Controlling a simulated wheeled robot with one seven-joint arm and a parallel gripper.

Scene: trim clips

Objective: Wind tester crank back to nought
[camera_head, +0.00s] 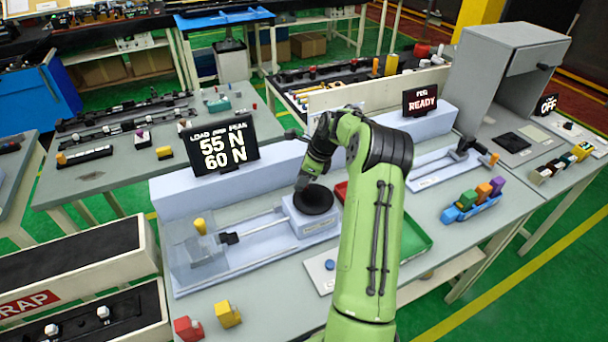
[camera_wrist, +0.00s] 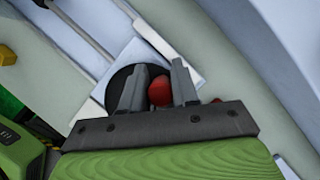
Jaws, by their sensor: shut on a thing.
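The tester stands on the bench; its black screen (camera_head: 223,146) reads LOAD 55 N and PEAK 60 N. The crank's black round disc (camera_head: 314,199) sits on a pale block at the right end of the tester's rod. My gripper (camera_wrist: 161,86) is over the disc and shut on the red crank knob (camera_wrist: 160,92), which shows between the two grey fingers in the wrist view. In the head view my wrist hides the knob. A yellow clip (camera_head: 200,226) sits at the tester's left end, by a clear guard (camera_head: 196,256).
Red and yellow blocks (camera_head: 228,314) lie at the bench's front left. A plate with a blue button (camera_head: 330,264) lies in front of the crank. A green tray (camera_head: 415,240) is partly behind my arm. A READY screen (camera_head: 420,100) stands at the right.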

